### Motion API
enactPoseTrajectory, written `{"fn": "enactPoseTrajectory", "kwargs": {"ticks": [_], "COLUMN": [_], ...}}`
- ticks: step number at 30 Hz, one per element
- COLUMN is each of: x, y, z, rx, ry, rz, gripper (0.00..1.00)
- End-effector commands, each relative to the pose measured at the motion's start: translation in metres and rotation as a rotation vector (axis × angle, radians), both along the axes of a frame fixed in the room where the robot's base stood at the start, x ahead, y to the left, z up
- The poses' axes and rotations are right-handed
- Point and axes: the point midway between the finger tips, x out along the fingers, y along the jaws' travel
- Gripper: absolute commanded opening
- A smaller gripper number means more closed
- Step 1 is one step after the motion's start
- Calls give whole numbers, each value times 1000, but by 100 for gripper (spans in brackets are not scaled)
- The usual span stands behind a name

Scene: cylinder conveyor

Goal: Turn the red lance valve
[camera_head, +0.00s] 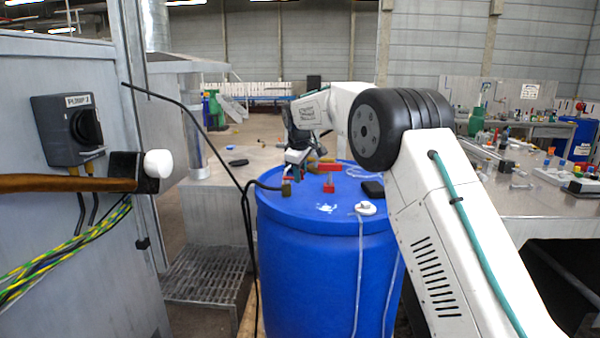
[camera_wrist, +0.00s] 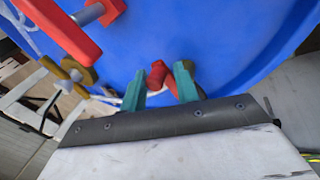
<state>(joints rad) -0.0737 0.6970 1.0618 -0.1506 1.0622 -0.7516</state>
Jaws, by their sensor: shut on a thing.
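My gripper (camera_wrist: 160,72) shows in the wrist view with its two green fingers on either side of a small red piece (camera_wrist: 157,76) and is shut on it. This red piece seems to be the red lance valve's handle; its lower part is hidden by the fingers. In the head view my gripper (camera_head: 298,172) is low over the left part of the blue drum's lid (camera_head: 325,209), beside a brass fitting (camera_head: 286,189) with a black hose. The held piece is hard to make out there.
A larger red T-shaped handle (camera_head: 326,168) stands just right of my gripper; it also shows in the wrist view (camera_wrist: 62,30), near a brass-coloured fitting (camera_wrist: 68,74). A grey cabinet with a pump switch (camera_head: 70,128) stands left. A metal bench (camera_head: 535,195) stands right.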

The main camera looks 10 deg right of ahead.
Motion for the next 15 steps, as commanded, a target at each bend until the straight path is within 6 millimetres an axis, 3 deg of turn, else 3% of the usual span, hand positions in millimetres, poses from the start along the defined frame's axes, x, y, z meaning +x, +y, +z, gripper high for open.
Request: {"fn": "enactPoseTrajectory", "kwargs": {"ticks": [2, 3, 6, 15], "x": [3, 3, 3, 1], "y": [-3, -4, -4, -1], "z": [5, 5, 5, 5], "rx": [-1, -2, -1, -2], "ry": [-15, -16, -16, -15], "rz": [-3, -3, -4, -2], "gripper": [10, 25, 30, 28]}}
